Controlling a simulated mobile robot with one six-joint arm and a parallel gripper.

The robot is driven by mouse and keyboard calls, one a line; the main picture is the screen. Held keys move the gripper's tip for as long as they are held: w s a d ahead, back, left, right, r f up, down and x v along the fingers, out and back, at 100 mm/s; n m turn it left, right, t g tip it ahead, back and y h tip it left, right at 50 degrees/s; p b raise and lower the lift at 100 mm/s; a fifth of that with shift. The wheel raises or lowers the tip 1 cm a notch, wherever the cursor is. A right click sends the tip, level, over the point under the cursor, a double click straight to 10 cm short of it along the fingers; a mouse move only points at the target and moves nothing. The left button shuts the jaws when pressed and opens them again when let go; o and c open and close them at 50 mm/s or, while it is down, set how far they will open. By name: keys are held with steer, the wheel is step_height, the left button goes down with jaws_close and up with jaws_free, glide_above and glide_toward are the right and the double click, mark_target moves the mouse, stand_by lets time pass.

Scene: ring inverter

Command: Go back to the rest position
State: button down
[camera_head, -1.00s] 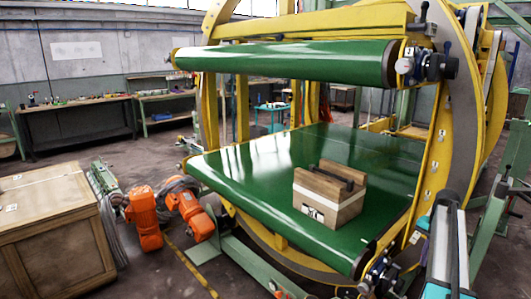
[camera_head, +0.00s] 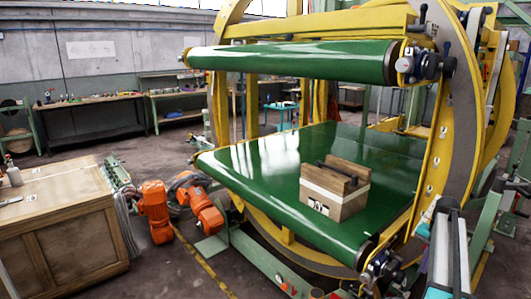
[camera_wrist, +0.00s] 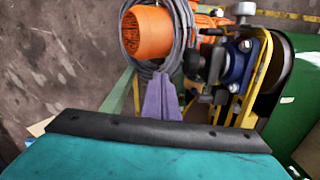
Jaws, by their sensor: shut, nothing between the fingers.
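My gripper (camera_wrist: 162,92) shows in the wrist view as purple fingers beyond the teal, dark-edged end of my arm. The fingers are together with nothing between them. They point over an orange motor (camera_wrist: 147,32) with grey cable coiled around it, and appear apart from it. In the head view, part of my arm (camera_head: 445,250) stands at the lower right, in front of the ring machine; the fingers cannot be made out there.
The yellow ring inverter (camera_head: 437,165) has a lower green belt (camera_head: 265,165) carrying a wooden box (camera_head: 335,190), and an upper green roller (camera_head: 290,60). Orange motors (camera_head: 155,210) and a wooden crate (camera_head: 75,245) stand left. Open floor (camera_head: 165,150) lies behind them.

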steer(key=a+f+n, duration=0.3)
steer(key=a+f, duration=0.3)
steer(key=a, duration=0.6)
steer(key=a+f+n, duration=0.3)
steer(key=a+f, duration=0.4)
steer(key=a, duration=0.6)
steer(key=s+a+f+n, duration=0.2)
steer(key=s+a+f, duration=0.15)
steer(key=a, duration=0.35)
steer(key=s+a+f+n, duration=0.2)
steer(key=s+a, duration=0.3)
steer(key=a, duration=0.3)
steer(key=s+a+f+n, duration=0.2)
steer(key=s+a+f, duration=0.15)
steer(key=a, duration=0.35)
steer(key=s+f+g, duration=0.3)
steer(key=s+f, duration=0.6)
steer(key=s, duration=0.3)
steer(key=s+f+g, duration=0.3)
steer(key=s+f, duration=0.6)
steer(key=s, duration=0.4)
steer(key=shift+s+d+h, duration=0.15)
steer(key=shift+s+h, duration=0.1)
steer(key=shift+h, duration=0.05)
